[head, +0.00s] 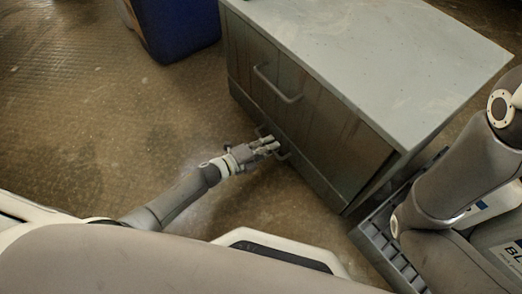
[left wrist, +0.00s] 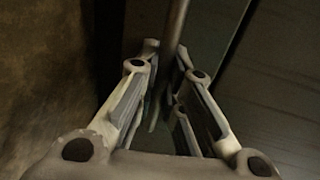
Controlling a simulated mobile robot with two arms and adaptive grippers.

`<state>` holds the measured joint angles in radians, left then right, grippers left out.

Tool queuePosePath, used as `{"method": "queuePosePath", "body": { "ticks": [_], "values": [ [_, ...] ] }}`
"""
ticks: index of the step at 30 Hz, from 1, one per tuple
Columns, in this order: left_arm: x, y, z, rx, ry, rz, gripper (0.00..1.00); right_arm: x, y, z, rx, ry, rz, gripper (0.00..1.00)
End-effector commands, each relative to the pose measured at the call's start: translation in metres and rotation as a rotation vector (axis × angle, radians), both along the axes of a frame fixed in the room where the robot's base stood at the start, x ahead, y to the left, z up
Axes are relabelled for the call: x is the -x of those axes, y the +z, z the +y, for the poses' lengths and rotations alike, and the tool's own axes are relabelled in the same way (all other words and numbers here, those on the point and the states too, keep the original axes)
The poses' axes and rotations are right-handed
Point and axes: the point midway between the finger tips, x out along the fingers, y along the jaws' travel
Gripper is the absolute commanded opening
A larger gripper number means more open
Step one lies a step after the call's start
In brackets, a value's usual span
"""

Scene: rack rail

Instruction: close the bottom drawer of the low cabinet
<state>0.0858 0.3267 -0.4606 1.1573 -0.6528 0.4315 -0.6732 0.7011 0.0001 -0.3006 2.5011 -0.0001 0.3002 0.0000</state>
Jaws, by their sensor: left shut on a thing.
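The low cabinet (head: 375,45) has a pale grey-green top and a dark, worn front. A grey bar handle (head: 279,87) sits on its upper front. The bottom drawer (head: 318,183) shows as a narrow strip along the cabinet's base; how far it stands out is hard to tell. My left gripper (head: 272,147) is at this drawer, shut on its handle (head: 284,155). In the left wrist view the handle (left wrist: 177,25) shows as a dark bar running between the fingers (left wrist: 168,82). My right arm is at the right, its gripper out of view.
A blue bin (head: 178,30) stands on the floor left of the cabinet. A grey slatted crate or pallet (head: 378,240) lies close to the cabinet's right front corner. The brown floor (head: 110,110) to the left is clear.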

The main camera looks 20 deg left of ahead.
Motion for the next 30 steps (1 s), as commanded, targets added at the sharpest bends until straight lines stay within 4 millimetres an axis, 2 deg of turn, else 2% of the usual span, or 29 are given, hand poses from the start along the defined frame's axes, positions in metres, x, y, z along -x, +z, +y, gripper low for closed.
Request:
{"method": "queuePosePath", "body": {
  "ticks": [10,11,15,16,26,30],
  "values": [
    [-0.007,0.000,-0.004,-0.002,0.003,0.000,0.00,-0.001,-0.002,0.000,0.000,0.000,0.002,0.35],
    [-0.007,0.000,-0.004,-0.002,0.003,0.000,0.12,-0.001,-0.002,0.000,0.000,0.000,0.002,0.35],
    [-0.007,0.000,-0.004,-0.002,0.002,0.000,0.30,-0.001,-0.002,0.000,0.001,-0.001,0.003,0.35],
    [-0.007,0.000,-0.004,-0.002,0.002,0.000,0.32,-0.001,-0.002,0.000,0.000,-0.001,0.003,0.35],
    [-0.004,0.000,-0.003,-0.001,0.001,0.001,0.32,-0.003,-0.001,0.000,-0.002,-0.001,0.006,0.35],
    [0.007,0.002,0.006,-0.003,0.001,0.002,0.32,-0.002,-0.001,0.000,-0.001,-0.001,0.005,0.35]
  ]
}}
